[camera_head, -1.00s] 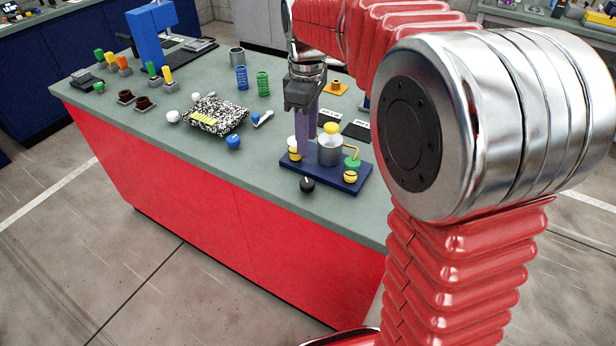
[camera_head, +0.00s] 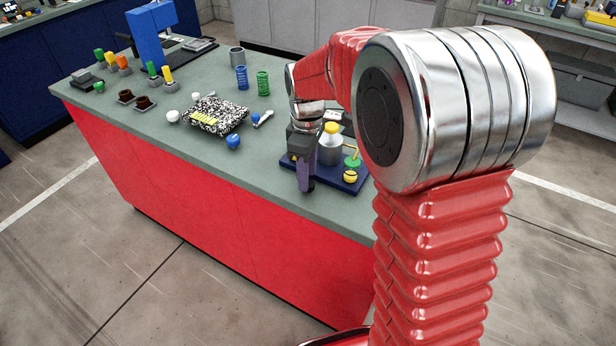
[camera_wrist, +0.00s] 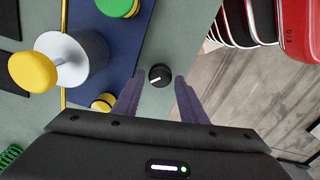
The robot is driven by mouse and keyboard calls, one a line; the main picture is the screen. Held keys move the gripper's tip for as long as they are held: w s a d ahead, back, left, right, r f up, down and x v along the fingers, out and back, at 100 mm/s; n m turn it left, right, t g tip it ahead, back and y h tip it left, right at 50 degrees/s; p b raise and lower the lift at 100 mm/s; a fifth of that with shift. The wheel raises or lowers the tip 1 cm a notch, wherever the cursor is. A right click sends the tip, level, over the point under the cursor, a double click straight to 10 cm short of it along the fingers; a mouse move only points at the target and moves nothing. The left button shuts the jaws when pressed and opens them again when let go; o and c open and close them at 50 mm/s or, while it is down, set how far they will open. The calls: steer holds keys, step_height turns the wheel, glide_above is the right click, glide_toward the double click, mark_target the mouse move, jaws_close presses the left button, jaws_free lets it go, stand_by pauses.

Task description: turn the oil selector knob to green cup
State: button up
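The black selector knob (camera_wrist: 160,75) with a white pointer line shows in the wrist view, beside the blue base plate (camera_wrist: 83,87). Its line points left and slightly down there. My gripper (camera_wrist: 157,88) is open, with a purple finger on either side of the knob's near part; contact is not clear. In the head view, my gripper (camera_head: 306,186) points down at the plate's front edge and hides the knob. The green cup (camera_head: 353,161) is at the plate's right side and also shows at the top of the wrist view (camera_wrist: 118,4). A yellow cup (camera_head: 350,176) sits nearer the front.
A silver can with a yellow top (camera_head: 330,141) stands on the plate close to my gripper. A blue ball-shaped knob (camera_head: 233,141) and a speckled black-and-white block (camera_head: 216,115) lie to the left. The bench's front edge is close by.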

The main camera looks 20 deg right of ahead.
steer(key=shift+f, duration=0.85)
steer(key=shift+c, duration=0.2)
steer(key=c, duration=0.7)
